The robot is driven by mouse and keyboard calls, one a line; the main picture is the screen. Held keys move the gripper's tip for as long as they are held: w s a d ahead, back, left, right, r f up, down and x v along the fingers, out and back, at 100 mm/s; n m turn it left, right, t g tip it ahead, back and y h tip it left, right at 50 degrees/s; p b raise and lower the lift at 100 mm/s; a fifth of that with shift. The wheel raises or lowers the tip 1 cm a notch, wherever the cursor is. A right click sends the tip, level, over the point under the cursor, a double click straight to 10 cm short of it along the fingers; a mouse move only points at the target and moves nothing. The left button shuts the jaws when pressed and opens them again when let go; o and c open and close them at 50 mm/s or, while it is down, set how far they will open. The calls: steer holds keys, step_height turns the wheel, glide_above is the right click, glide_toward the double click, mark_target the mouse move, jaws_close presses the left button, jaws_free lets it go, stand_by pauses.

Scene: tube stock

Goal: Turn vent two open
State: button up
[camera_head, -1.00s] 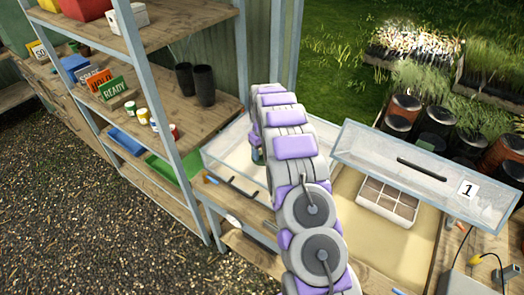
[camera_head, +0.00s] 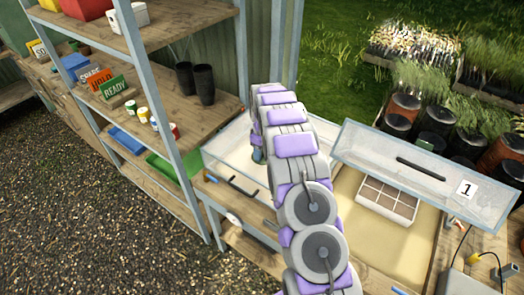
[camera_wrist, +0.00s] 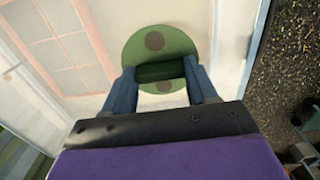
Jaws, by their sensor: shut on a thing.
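A round green vent (camera_wrist: 186,44) with dark round spots and a raised grip bar across its middle shows in the wrist view, set on a pale panel. My gripper (camera_wrist: 161,72) has its two blue fingers on either side of the bar and is shut on it. In the head view my arm hangs over the clear-walled frame on the bench, with the gripper (camera_head: 258,156) low at its left side. The vent is hidden there behind my arm. No number for this vent can be read.
A tilted clear lid (camera_head: 360,156) marked 1 stands right of my arm, above a sectioned white tray (camera_head: 388,212). A wooden shelf unit (camera_head: 180,118) with black pots stands at the left. Gravel (camera_head: 80,215) lies open at the front left.

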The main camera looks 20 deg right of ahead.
mark_target(263, 151)
steer(key=o, duration=1.1)
steer(key=shift+c, duration=0.2)
step_height(263, 151, up, 17)
steer(key=shift+r+p, duration=0.15)
steer(key=shift+p, duration=0.15)
steer(key=shift+d, duration=0.1)
